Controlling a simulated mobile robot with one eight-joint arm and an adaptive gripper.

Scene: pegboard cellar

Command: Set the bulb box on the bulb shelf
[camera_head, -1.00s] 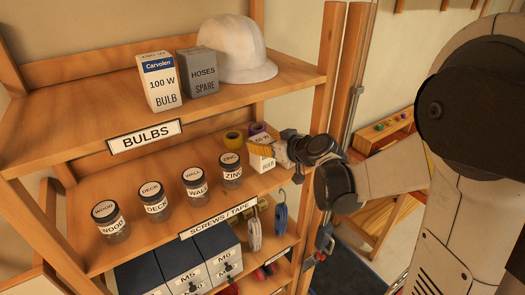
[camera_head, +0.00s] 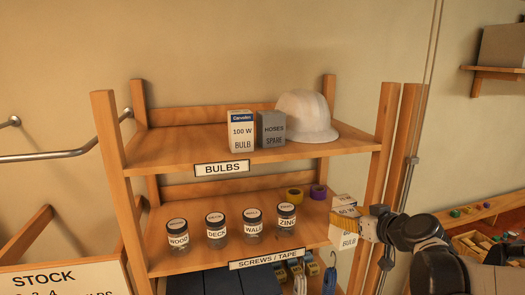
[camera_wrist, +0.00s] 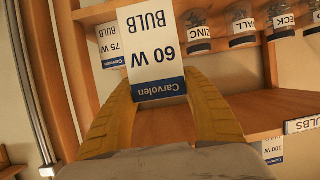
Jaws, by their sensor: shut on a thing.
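My gripper (camera_head: 362,225) is shut on a white bulb box marked 60 W (camera_head: 348,241), by the right end of the middle shelf. In the wrist view the yellow fingers (camera_wrist: 160,97) clasp the 60 W box (camera_wrist: 152,45), whose blue Carvolen band faces the palm; its print is upside down there. The bulb shelf (camera_head: 180,141) is the top one, with the BULBS label (camera_head: 221,169) on its front edge. The held box is lower than this shelf.
Jars (camera_head: 216,231) and tape rolls (camera_head: 318,191) are below. A 75 W box (camera_wrist: 111,46) shows in the wrist view.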

